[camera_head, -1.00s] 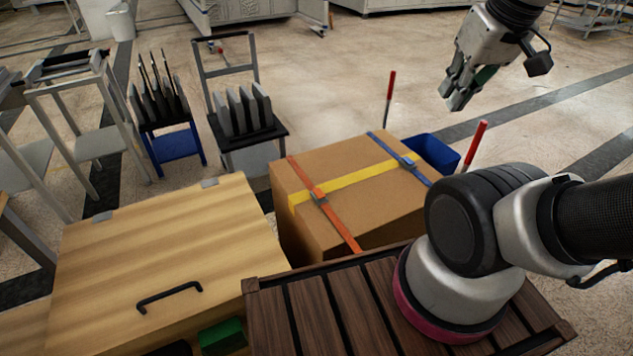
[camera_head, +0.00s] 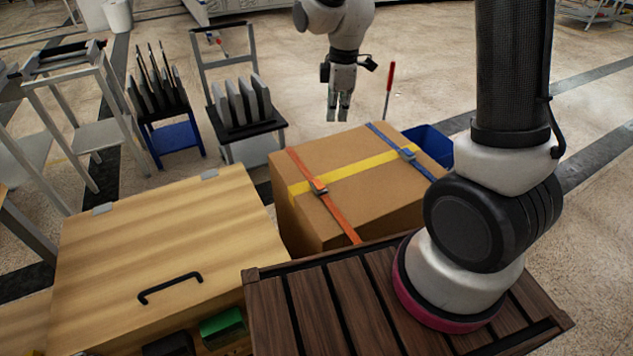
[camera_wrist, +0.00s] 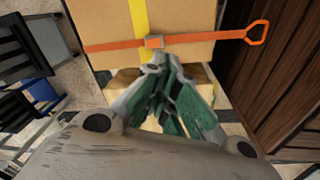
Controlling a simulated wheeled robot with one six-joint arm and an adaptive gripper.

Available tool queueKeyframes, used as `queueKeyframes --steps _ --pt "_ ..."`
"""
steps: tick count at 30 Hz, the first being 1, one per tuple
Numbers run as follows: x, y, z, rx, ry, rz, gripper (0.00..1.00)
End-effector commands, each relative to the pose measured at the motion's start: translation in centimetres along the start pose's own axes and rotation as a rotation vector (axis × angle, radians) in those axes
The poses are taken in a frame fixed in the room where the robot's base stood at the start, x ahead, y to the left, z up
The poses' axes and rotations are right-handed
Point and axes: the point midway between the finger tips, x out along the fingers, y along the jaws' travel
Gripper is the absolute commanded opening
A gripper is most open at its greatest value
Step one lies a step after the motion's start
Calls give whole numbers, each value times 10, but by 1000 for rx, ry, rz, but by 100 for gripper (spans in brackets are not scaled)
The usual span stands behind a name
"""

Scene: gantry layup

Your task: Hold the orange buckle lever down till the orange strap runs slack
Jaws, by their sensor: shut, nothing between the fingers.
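A cardboard box (camera_head: 350,205) carries an orange strap (camera_head: 339,214), which lies straight and flat across it. The orange buckle (camera_head: 318,188) sits on that strap where the yellow strap (camera_head: 345,178) meets it; the lever is too small to make out. In the wrist view the buckle (camera_wrist: 155,42) shows just beyond my fingertips, and the orange strap (camera_wrist: 110,46) ends at right in an orange loop (camera_wrist: 258,33). My gripper (camera_head: 338,118) is shut and empty, pointing down in the air beyond the box's far edge, apart from the buckle in the head view.
A blue strap with a blue buckle (camera_head: 407,153) crosses the box's right side. A blue bin (camera_head: 428,143) and a red-topped post (camera_head: 390,85) stand behind it. A wooden lidded chest (camera_head: 160,245) is at left; a rack with grey plates (camera_head: 240,105) stands behind.

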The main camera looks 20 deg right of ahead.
Motion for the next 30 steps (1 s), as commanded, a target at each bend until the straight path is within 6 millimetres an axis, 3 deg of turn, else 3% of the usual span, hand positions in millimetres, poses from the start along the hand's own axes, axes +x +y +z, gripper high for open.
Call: queueKeyframes --steps 1,3,6,9,23,30 --pt "28 3 -12 -89 -12 -27 0" --pt "58 6 -25 -201 -18 -49 0" --pt "90 7 -37 -320 -23 -71 0" --pt "108 7 -44 -388 -25 -83 0" --pt "117 6 -46 -415 -25 -87 0" --pt "149 3 -44 -414 -27 -91 0"
